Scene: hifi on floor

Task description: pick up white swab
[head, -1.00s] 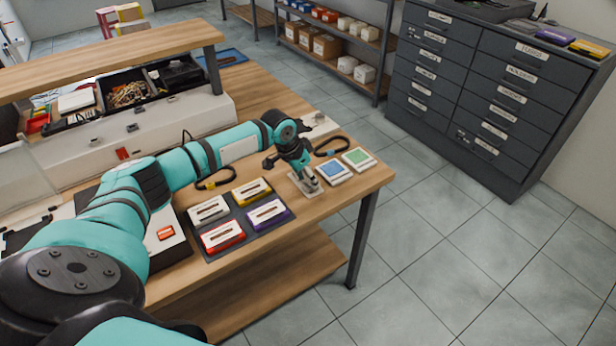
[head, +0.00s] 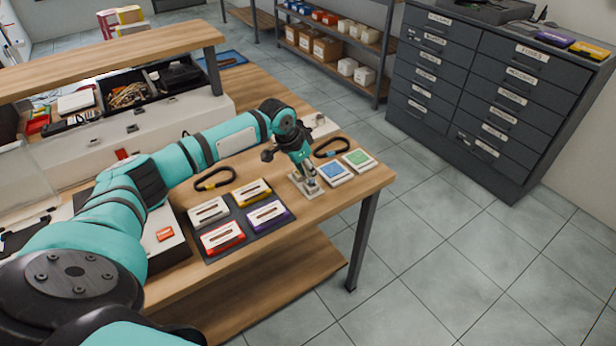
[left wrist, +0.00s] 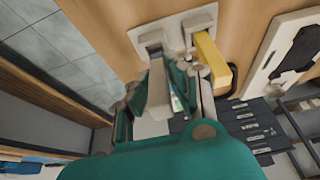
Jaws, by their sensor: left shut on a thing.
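My left gripper (head: 309,183) is over a small pale stand (head: 296,180) near the table's right end. In the left wrist view the gripper (left wrist: 165,105) points at the pale stand (left wrist: 203,17), and its fingers are shut on a pale, narrow thing, the white swab (left wrist: 158,88). The fingers hide part of the swab, and whether it still touches the stand is hard to tell. A yellow bar (left wrist: 211,58) stands on the stand right beside the fingers. My right gripper is not in view.
A dark mat (head: 238,236) with several cassette-like pieces lies left of the stand. Blue (head: 334,173) and green (head: 358,160) squares lie to its right. Dark loops (head: 331,147) lie behind. The table's front edge is close; open floor lies beyond.

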